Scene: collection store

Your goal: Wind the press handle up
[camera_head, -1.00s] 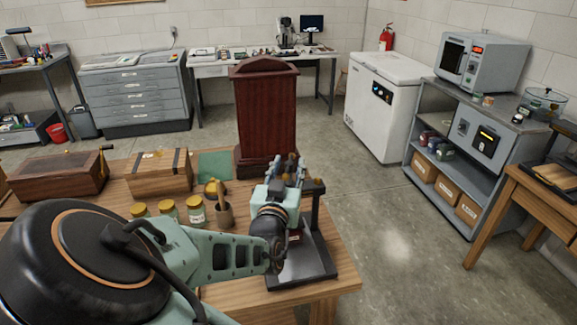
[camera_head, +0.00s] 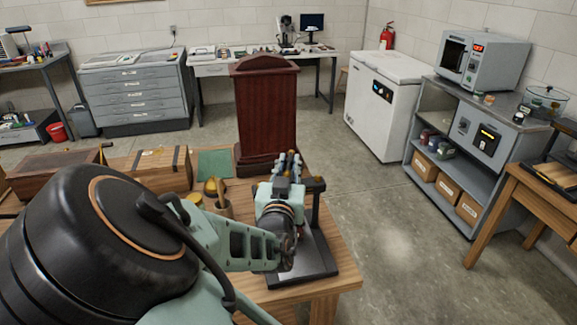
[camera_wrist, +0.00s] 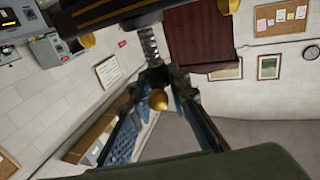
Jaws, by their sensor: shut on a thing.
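The press stands on the front right corner of the wooden table, with a black base (camera_head: 315,262) and an upright post (camera_head: 315,210). My gripper (camera_head: 289,160) is over the press, and my wrist hides much of it. In the wrist view, my gripper (camera_wrist: 156,80) has its fingers closed in around a part of the press handle. A round brass knob (camera_wrist: 158,100) shows between the fingers. A threaded screw (camera_wrist: 150,43) is just beyond the fingertips, and the dark press crossbeam (camera_wrist: 105,14) crosses the upper left.
A dark red cabinet (camera_head: 265,110) stands behind the press. A green mat (camera_head: 214,163), a cup with a tool (camera_head: 218,205) and wooden boxes (camera_head: 150,172) are to the left on the table. Open floor (camera_head: 400,230) lies to the right.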

